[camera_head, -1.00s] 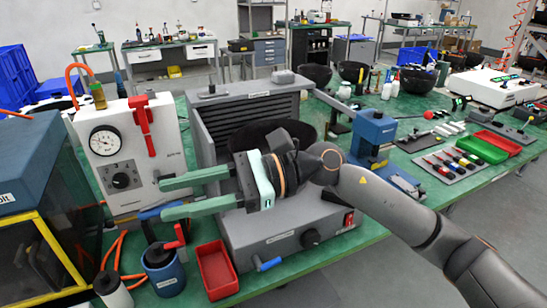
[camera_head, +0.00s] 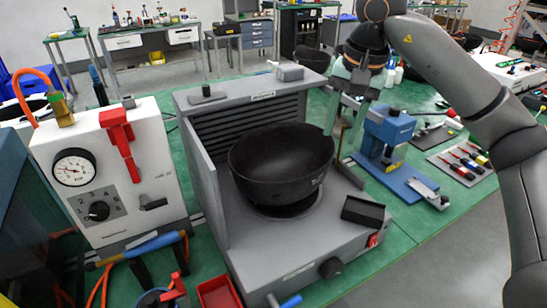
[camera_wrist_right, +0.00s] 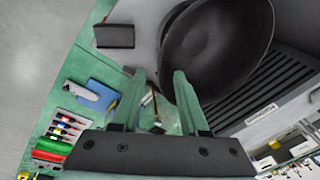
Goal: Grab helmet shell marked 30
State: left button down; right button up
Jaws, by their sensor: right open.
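A black bowl-shaped helmet shell (camera_head: 280,165) sits tilted on a round support in the grey open-front rack (camera_head: 270,255). A small mark shows on its right side, too small to read. In the right wrist view the shell (camera_wrist_right: 218,45) fills the upper middle. My right gripper (camera_head: 344,124) is open, with green fingers pointing down beside the shell's right rim. In the wrist view its fingertips (camera_wrist_right: 159,74) are empty, and the right finger overlaps the shell's edge. I cannot tell whether it touches. My left gripper is not in view.
A white gauge box (camera_head: 115,180) stands left of the rack. A blue press (camera_head: 388,135) stands close on the right. A small black tray (camera_head: 363,212) is at the rack's front right corner. Another dark shell (camera_head: 312,58) lies behind the rack.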

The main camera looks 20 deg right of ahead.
aim_at(325, 170)
jog(key=shift+w+a+f, duration=0.1)
jog(key=shift+w+f, duration=0.35)
jog(key=shift+f, duration=1.55)
jog(key=shift+w+f, duration=0.45)
jog(key=shift+f, duration=1.6)
jog(key=shift+w+a+f, duration=0.1)
jog(key=shift+w+f, duration=0.35)
jog(key=shift+f, duration=1.55)
jog(key=shift+c, duration=0.4)
grip_shut()
jog(key=shift+s, duration=0.1)
